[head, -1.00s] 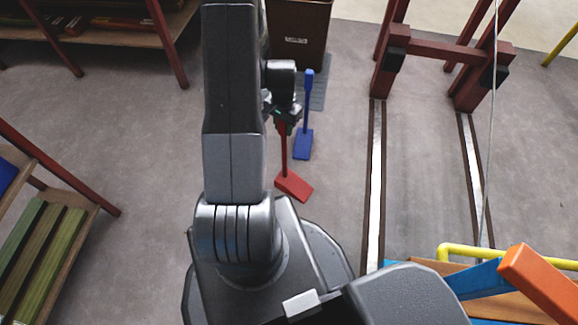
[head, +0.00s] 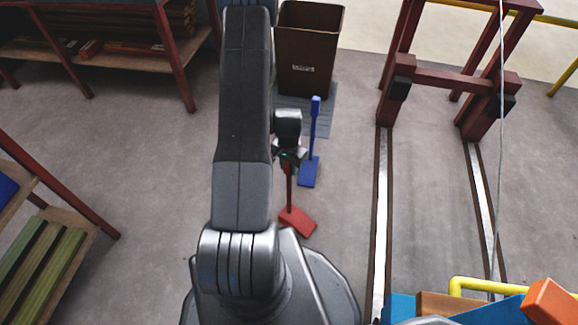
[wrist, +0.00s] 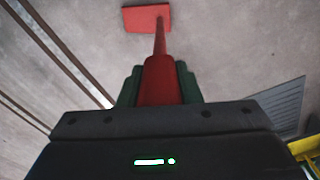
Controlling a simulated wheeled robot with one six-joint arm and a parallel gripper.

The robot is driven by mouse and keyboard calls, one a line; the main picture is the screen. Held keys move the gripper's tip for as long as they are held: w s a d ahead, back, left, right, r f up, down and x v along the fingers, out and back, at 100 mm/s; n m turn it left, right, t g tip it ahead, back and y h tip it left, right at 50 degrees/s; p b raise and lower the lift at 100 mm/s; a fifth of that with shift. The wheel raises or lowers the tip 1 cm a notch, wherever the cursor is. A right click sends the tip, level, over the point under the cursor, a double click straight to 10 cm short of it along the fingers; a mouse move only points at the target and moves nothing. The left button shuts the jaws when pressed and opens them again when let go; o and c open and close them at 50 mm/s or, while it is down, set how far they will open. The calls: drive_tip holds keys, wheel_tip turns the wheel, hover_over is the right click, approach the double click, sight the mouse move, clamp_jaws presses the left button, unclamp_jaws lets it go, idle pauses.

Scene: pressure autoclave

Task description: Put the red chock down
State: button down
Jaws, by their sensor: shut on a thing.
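The red chock (head: 297,220) has a flat wedge foot and a thin upright handle. My gripper (head: 290,157) is shut on the top of that handle. In the wrist view the red grip (wrist: 162,82) sits between the green finger pads of my gripper (wrist: 160,88), and the red foot (wrist: 147,18) is at the far end. The foot is close to the floor; I cannot tell whether it touches. A blue chock (head: 309,170) of the same shape stands upright just behind and to the right of the red one.
A brown bin (head: 309,50) stands behind on a grey floor mat (head: 320,115). Two floor rails (head: 381,220) run to a dark red frame (head: 450,80) on the right. Shelves stand at left (head: 75,215) and back left (head: 90,55). Bare floor lies left of my arm.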

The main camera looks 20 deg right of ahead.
drive_tip(key=c, duration=1)
unclamp_jaws()
drive_tip(key=shift+f, duration=0.1)
drive_tip(key=shift+c, duration=0.2)
wheel_tip(320, 180, up, 12)
drive_tip(key=p, duration=0.3)
